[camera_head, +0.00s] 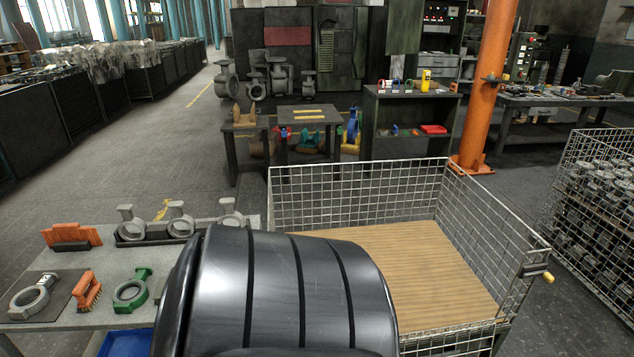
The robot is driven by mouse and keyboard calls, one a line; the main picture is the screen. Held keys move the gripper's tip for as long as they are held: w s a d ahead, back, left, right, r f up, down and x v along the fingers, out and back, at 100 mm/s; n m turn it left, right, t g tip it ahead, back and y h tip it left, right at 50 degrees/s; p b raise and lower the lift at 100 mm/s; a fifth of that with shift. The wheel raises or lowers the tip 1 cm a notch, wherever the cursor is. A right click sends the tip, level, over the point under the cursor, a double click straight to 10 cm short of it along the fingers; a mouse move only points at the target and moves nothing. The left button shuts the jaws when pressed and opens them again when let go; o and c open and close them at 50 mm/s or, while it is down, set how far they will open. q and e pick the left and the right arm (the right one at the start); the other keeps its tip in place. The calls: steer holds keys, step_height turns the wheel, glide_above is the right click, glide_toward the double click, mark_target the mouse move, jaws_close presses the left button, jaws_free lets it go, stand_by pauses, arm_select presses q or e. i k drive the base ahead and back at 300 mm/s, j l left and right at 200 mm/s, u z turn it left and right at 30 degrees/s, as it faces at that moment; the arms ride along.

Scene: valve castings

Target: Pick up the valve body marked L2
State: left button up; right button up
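Three grey valve bodies stand in a row in a black tray on the table at left: the left one (126,212), the middle one (178,208) and the right one (229,205). Another grey valve body (46,281) lies on a dark mat at the table's left, with a small mark on its neck too small to read. A green valve body (142,274) lies to its right. I cannot read L2 on any of them. Neither of my grippers shows; a large dark rounded part, probably mine, covers the bottom middle and hides part of the table.
An orange brush (88,293) and an orange block (72,235) lie on the grey table (100,262). A blue bin (126,344) sits below its front edge. An empty wire crate (430,255) with a wooden floor stands at right, near an orange post (490,90).

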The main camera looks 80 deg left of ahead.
mark_target(16, 311)
steer(key=u, duration=0.45)
steer(key=j+u, duration=0.1)
steer(key=u, duration=0.85)
steer(key=j+u, duration=0.1)
steer(key=u, duration=0.8)
steer(key=j+u, duration=0.1)
steer(key=u, duration=0.85)
